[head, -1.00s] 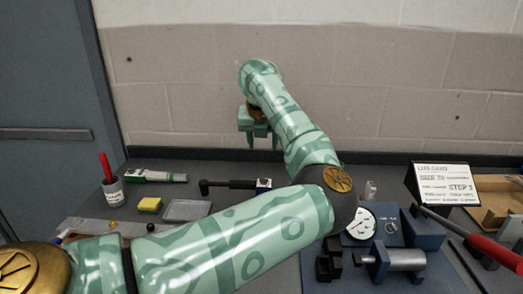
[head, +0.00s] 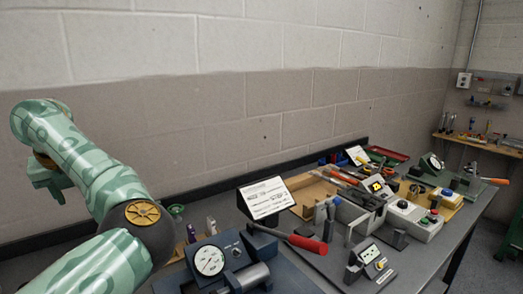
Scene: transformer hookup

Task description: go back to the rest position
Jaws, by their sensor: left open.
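My left arm comes in from the lower left, green with darker patterns. My left gripper (head: 50,184) is raised in front of the wall at the far left, above the back of the bench. It points down and its fingers are small in the picture. It is open, and no object shows in it. My right gripper is out of view.
A blue press with a round dial (head: 209,260) stands right of my arm. Behind it is a white sign card (head: 266,197). A red-handled lever (head: 307,243) sticks out over the bench. Wooden trays, meters and control boxes crowd the bench to the right.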

